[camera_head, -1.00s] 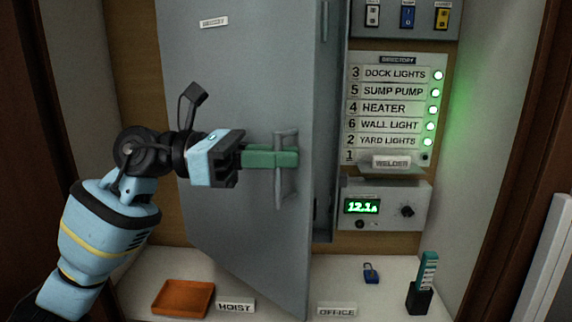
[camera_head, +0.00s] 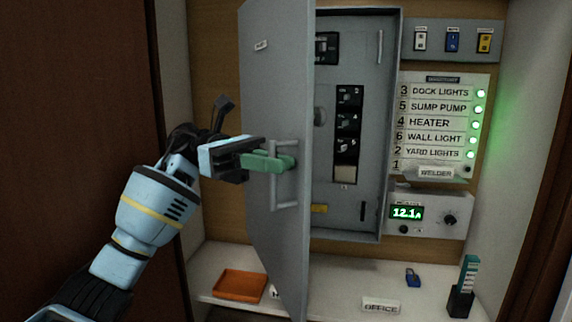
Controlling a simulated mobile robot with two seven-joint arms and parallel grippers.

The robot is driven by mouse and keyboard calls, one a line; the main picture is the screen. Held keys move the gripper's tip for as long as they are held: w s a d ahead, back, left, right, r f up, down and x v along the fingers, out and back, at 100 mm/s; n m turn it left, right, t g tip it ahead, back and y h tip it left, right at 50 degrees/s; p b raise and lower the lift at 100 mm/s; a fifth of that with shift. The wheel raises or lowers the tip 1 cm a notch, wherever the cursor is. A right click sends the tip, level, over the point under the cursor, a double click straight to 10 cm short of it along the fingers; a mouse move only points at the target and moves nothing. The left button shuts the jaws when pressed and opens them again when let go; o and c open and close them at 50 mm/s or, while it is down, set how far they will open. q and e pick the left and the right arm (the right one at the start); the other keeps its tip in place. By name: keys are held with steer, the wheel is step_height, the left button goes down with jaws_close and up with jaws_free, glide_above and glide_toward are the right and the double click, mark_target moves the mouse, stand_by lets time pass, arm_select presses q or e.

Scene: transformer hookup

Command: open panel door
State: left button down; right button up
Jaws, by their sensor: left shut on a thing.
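The grey panel door (camera_head: 275,90) stands partly open, swung out toward me and to the left. My left gripper (camera_head: 280,163) is shut on the door's grey vertical handle (camera_head: 275,195), its green fingers at the handle's upper part. Behind the door, the grey panel box (camera_head: 378,150) shows its inside, with a column of black numbered breakers (camera_head: 348,122) and a larger black breaker at the top. The door hides the left side of the box. My right gripper is not in view.
An orange tray (camera_head: 240,286) sits on the white shelf below the door. An OFFICE label (camera_head: 381,306), a small blue padlock (camera_head: 412,278) and a black holder (camera_head: 461,301) lie to the right. A directory board (camera_head: 440,120) and a meter reading 12.1 (camera_head: 407,213) are right of the box.

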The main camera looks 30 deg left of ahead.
arm_select(q)
steer(key=shift+s+a+f+g, duration=0.15)
steer(key=shift+s+a+g, duration=0.15)
steer(key=shift+s+a, duration=0.2)
steer(key=c, duration=1.6)
jaws_free()
